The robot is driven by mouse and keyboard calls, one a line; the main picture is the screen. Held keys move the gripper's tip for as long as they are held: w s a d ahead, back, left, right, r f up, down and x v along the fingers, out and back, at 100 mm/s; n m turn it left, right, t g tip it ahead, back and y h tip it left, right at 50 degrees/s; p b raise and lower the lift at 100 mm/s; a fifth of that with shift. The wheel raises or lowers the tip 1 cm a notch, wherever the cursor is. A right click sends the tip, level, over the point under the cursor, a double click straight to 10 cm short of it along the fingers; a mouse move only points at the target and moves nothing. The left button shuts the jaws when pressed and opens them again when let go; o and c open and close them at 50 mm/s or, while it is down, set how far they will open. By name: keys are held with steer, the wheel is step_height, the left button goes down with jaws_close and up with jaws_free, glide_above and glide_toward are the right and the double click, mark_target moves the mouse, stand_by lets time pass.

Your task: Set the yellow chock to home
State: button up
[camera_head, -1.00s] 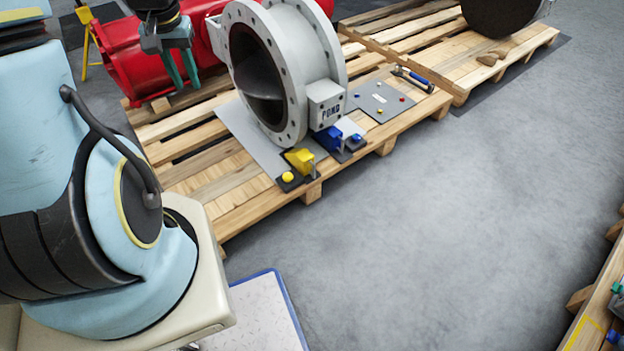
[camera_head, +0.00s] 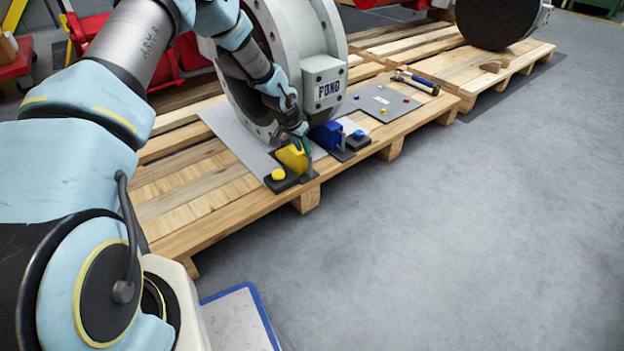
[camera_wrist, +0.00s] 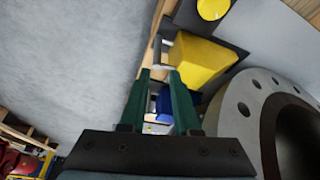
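The yellow chock (camera_head: 292,158) sits on a dark base with a round yellow knob (camera_head: 278,174), at the pallet's front edge beside the grey flanged valve (camera_head: 318,50). My gripper (camera_head: 303,142) is right at the chock in the head view, its fingers partly hidden. In the wrist view the two green fingers (camera_wrist: 159,74) stand apart, with a gap between their tips. The yellow chock (camera_wrist: 202,58) lies just beyond and right of the right fingertip; I cannot tell whether they touch. A short pale post end shows beyond the gap.
A blue chock (camera_head: 326,135) stands just right of the yellow one. The floor (camera_head: 450,220) in front is clear.

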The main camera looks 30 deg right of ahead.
steer(key=b+x, duration=0.2)
steer(key=x, duration=0.4)
steer(key=b+x, duration=0.1)
steer(key=x, duration=0.4)
steer(key=shift+s+d+f+b, duration=0.15)
steer(key=shift+d+f+b, duration=0.15)
steer(key=shift+d+b, duration=0.1)
jaws_close()
steer(key=shift+a, duration=0.1)
stand_by(0.8)
